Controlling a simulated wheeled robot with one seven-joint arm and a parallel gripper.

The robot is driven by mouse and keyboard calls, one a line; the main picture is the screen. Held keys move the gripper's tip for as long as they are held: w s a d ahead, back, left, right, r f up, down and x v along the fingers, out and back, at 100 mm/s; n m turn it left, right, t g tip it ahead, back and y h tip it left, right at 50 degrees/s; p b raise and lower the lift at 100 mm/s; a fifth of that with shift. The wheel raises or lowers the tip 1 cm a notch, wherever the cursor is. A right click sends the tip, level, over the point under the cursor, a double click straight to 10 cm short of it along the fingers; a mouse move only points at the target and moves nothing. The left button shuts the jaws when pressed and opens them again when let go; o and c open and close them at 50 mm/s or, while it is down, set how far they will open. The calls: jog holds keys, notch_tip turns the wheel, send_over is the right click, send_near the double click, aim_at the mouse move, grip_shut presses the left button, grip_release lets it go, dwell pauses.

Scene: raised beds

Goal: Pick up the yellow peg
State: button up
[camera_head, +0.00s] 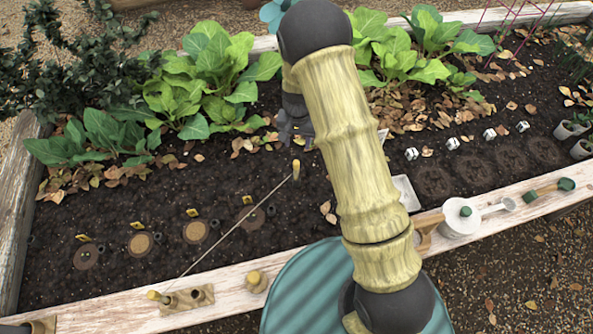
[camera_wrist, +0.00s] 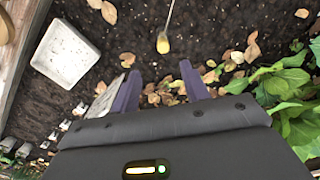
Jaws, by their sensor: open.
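A yellow-topped peg (camera_head: 296,168) stands in the dark soil near the middle of the bed, with a pale string running from it toward the front left. In the wrist view its round yellow top (camera_wrist: 163,43) shows just beyond my fingertips, roughly in line with the gap between them. My gripper (camera_wrist: 159,75) is open and empty, its two dark fingers apart. In the head view my gripper (camera_head: 294,137) is partly hidden by my arm and appears just behind the peg. Another yellow-topped peg (camera_head: 155,296) lies at the string's other end on the front board.
A wooden block (camera_head: 188,298) and a yellow knob-like piece (camera_head: 254,279) sit on the front board. Leafy plants (camera_head: 205,85) and dry leaves lie behind. A white tray (camera_wrist: 66,52) is at left in the wrist view. A white watering can (camera_head: 461,218) stands right.

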aim_at(297, 163)
notch_tip(297, 163, down, 12)
jog(key=b, duration=0.3)
jog(key=shift+f, duration=0.1)
dwell(0.3)
jog(key=f, duration=0.1)
jog(key=f+b, duration=0.1)
jog(key=f, duration=0.1)
jog(key=f+b, duration=0.1)
jog(key=f, duration=0.1)
jog(key=shift+w+a+f, duration=0.15)
jog(key=shift+w+a, duration=0.05)
jog(key=shift+w, duration=0.15)
grip_shut()
